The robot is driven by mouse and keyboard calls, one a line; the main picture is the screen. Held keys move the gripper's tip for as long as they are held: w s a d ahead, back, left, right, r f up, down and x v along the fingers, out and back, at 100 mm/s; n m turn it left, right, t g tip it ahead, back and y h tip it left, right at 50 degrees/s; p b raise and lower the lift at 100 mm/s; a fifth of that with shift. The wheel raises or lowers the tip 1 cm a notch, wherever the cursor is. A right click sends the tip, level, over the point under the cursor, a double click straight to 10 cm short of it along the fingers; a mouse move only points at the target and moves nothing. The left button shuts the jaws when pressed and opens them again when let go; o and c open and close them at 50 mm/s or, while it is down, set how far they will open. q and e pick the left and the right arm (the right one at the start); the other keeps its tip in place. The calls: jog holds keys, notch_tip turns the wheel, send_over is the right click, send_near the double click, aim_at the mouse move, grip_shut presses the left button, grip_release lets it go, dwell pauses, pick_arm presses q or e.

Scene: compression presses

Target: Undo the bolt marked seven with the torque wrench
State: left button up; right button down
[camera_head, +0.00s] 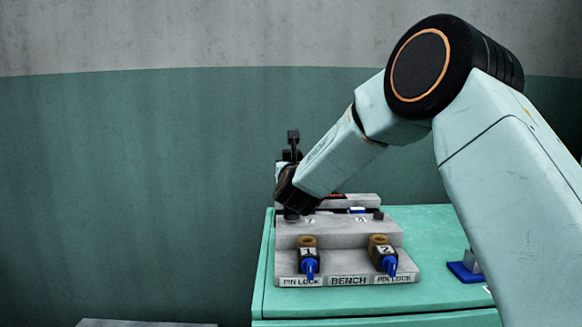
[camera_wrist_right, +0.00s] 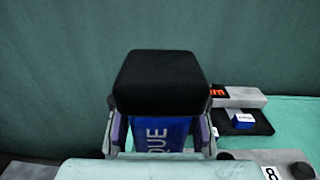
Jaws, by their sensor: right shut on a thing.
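My right gripper (camera_wrist_right: 160,135) is shut on the torque wrench (camera_wrist_right: 166,135), whose blue grip with the letters "QUE" shows between the fingers under a black block-shaped end. In the head view the wrench's black upper end (camera_head: 293,138) stands upright above the wrist, over the left part of the grey bench block (camera_head: 345,238). A small blurred mark, likely seven, is on the block by the wrist. The bolt there is hidden or merges with the dark wrist. The bolt beside mark 8 (camera_wrist_right: 302,171) shows at the lower right. My left gripper is not in view.
Pin lock 1 (camera_head: 308,258) and pin lock 2 (camera_head: 382,255), with blue tips, sit on the block's front step. Behind is a grey device with a red display (camera_wrist_right: 217,93) and a blue item (camera_wrist_right: 243,121) on a black pad.

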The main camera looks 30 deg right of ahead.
jog(key=shift+f+b, duration=0.2)
jog(key=shift+b, duration=0.85)
dwell(2.3)
jog(key=shift+r, duration=0.15)
notch_tip(320, 180, up, 6)
jog(key=p, duration=0.2)
jog(key=shift+r+p, duration=0.2)
jog(key=shift+p, duration=0.1)
dwell(0.7)
jog(key=shift+f, duration=0.1)
dwell(0.3)
